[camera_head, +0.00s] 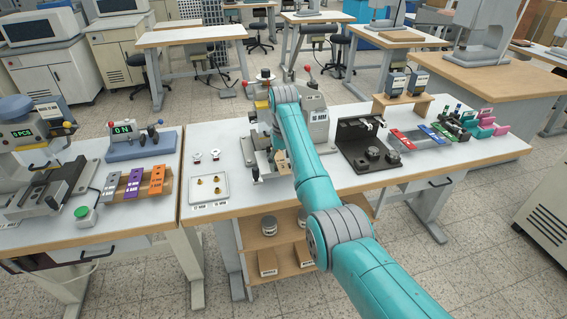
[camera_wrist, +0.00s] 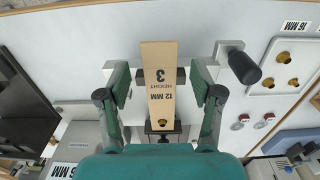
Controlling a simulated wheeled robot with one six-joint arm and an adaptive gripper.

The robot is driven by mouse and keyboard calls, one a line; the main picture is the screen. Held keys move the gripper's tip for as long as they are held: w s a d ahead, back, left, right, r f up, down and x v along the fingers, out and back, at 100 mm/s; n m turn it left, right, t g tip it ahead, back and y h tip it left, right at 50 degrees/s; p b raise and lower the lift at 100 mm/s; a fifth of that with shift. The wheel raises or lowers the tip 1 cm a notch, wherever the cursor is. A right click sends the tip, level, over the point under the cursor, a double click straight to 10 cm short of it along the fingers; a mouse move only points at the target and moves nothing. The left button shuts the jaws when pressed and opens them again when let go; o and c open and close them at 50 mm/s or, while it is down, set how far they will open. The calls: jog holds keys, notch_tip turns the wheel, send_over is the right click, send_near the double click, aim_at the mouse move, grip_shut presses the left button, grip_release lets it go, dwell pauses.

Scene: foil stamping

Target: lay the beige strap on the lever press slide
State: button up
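The lever press (camera_head: 317,122) stands on the white table, partly hidden by my arm. My fingers are hidden in the head view.
A white tray with brass pieces (camera_head: 193,187) lies left of the press. A black fixture (camera_head: 350,143) stands to the right. A black knob (camera_wrist: 245,68) sits close beside my right-hand finger. Orange, purple and grey straps stand in a rack (camera_head: 171,184) on the left table.

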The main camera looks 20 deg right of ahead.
jog(key=shift+r, duration=0.1)
notch_tip(320, 180, up, 7)
jog(key=shift+r, duration=0.2)
dwell(0.5)
